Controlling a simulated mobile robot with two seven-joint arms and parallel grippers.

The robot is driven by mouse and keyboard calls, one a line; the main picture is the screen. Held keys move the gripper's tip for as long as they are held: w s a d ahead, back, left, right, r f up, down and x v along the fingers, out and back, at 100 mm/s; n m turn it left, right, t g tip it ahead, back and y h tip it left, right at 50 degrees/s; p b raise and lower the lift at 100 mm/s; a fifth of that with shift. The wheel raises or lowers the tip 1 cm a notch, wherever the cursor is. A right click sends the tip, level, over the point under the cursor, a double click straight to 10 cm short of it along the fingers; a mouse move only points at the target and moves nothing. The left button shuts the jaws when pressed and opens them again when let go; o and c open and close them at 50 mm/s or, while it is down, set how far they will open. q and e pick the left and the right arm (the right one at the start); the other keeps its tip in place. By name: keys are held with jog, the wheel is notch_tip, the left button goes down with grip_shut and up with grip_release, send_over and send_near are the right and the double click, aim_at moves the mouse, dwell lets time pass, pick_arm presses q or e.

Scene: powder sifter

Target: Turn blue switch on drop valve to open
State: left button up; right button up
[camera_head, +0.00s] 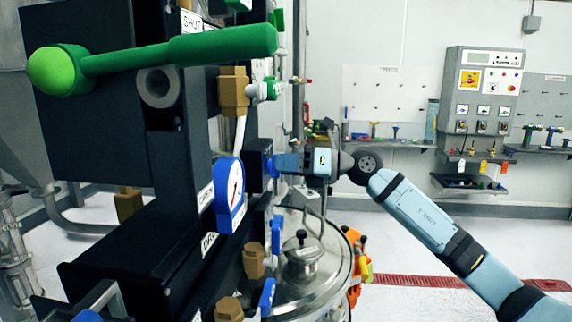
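A blue piece (272,166), which may be the blue switch, sticks out from a small black box (257,160) on the right side of the dark machine. My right gripper (279,164) comes in from the right with its fingertips at this piece. Its fingers are seen side-on, so I cannot tell whether they are closed on it or only touching. A blue-rimmed round gauge (230,195) sits in front and to the left. A partly hidden label starting "DRO" (208,243) is below it. My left gripper is out of view.
A large green lever (180,52) crosses the upper left foreground. Blue handles (276,236) with brass fittings line the machine below. A lidded steel vessel (318,268) stands under my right gripper. A control panel (482,90) and tool shelves are on the back wall.

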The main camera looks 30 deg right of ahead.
jog(key=o, duration=0.4)
jog(key=b+v, duration=0.4)
jog(key=v, duration=1)
jog(key=shift+b, duration=0.3)
jog(key=shift+a, duration=0.1)
